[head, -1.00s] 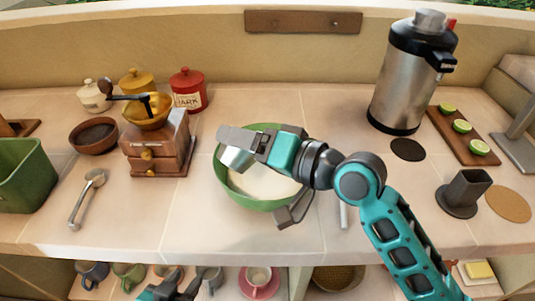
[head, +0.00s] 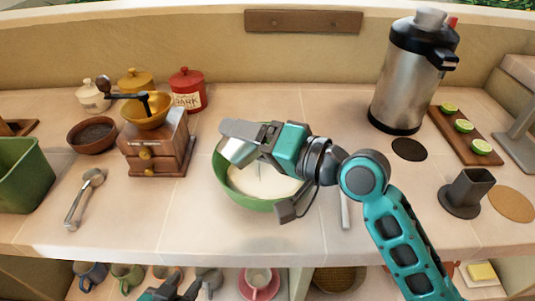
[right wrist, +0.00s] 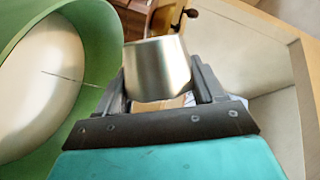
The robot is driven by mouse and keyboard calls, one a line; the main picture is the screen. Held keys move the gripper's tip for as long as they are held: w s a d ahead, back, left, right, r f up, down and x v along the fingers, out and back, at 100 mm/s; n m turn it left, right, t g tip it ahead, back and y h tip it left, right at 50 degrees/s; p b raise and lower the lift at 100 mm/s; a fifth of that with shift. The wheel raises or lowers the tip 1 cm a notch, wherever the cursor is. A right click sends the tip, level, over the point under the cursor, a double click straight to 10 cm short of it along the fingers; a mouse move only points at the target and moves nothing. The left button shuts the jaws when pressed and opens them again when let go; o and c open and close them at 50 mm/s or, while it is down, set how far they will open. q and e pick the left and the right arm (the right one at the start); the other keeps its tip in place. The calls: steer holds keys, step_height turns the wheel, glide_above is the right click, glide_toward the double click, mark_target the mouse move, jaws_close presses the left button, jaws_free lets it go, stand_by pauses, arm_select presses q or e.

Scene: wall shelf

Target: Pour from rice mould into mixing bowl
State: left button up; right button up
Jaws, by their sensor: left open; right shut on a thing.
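The rice mould (right wrist: 157,68), a small smooth silver metal cup, is between the fingers of my right gripper (head: 262,172), which is shut on it. In the head view the mould (head: 238,152) shows partly at the upper left rim of the green mixing bowl (head: 247,203), much of it hidden by the gripper. Its opening and contents are not clearly visible. The bowl holds a white mass with a thin dark line across it. The bowl also shows at the left of the right wrist view (right wrist: 103,40). My left gripper (head: 172,288) is open, low at the counter's front edge.
A steel flask (head: 408,75) and a dark square-tubed holder (head: 466,193) are at right. Cups sit on the shelf below.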

steer(key=shift+w+d+r+m+y+b, duration=0.2)
steer(key=shift+m+y+b, duration=0.2)
steer(key=shift+m+b, duration=0.4)
stand_by(0.8)
steer(key=shift+w+d+m+y+b, duration=0.3)
steer(key=shift+w+d+m+b, duration=0.3)
steer(key=shift+w+d+m, duration=0.25)
stand_by(0.6)
steer(key=shift+r+m+p, duration=0.1)
steer(key=shift+m+p, duration=0.35)
steer(key=shift+m, duration=0.3)
stand_by(0.6)
steer(key=shift+w+d+m+t+y+p, duration=0.25)
steer(key=shift+d+m+t+y+p, duration=0.1)
steer(key=shift+m, duration=0.55)
stand_by(0.8)
steer(key=shift+w+d+r+m+t+p, duration=0.15)
steer(key=shift+r+m+t+p, duration=0.1)
steer(key=shift+r+m+p, duration=0.55)
stand_by(0.6)
steer(key=shift+w+f+m+y, duration=0.15)
steer(key=shift+m+y, duration=0.1)
steer(key=shift+m, duration=0.15)
